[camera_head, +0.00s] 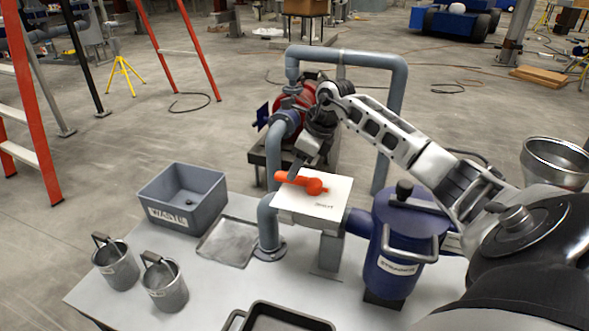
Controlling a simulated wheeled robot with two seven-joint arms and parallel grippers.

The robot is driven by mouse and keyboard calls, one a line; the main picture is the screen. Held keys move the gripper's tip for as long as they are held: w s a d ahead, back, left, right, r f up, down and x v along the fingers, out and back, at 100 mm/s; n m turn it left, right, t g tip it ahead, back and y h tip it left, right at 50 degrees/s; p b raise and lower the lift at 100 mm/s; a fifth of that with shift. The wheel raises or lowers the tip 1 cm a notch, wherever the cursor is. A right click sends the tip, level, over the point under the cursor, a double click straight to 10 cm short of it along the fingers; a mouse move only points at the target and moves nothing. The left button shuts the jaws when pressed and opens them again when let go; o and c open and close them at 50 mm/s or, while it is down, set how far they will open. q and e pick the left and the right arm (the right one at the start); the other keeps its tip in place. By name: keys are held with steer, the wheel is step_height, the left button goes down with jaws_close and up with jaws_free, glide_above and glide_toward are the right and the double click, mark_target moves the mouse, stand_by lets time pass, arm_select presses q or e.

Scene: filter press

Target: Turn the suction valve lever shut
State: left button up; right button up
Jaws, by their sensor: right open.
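The orange suction valve lever (315,186) sits on top of a white box (318,207) with a small label too small to read. Its round hub is near the middle of the box top, and its handle points left, past the box's left edge. My right gripper (296,171) reaches down from the upper right, with its fingertips at the handle, left of the hub. It is open; whether the fingers touch the handle or straddle it cannot be told. The gripper hides part of the handle. My left gripper is not in view.
A blue labelled canister (390,262) with a grey handle stands right of the box. Grey pipework (272,160) rises at its left and behind. A grey waste bin (190,212), a flat tray (229,243) and two metal pails (165,287) stand on the left of the table.

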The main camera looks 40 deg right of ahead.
steer(key=shift+x, duration=1.35)
jaws_close()
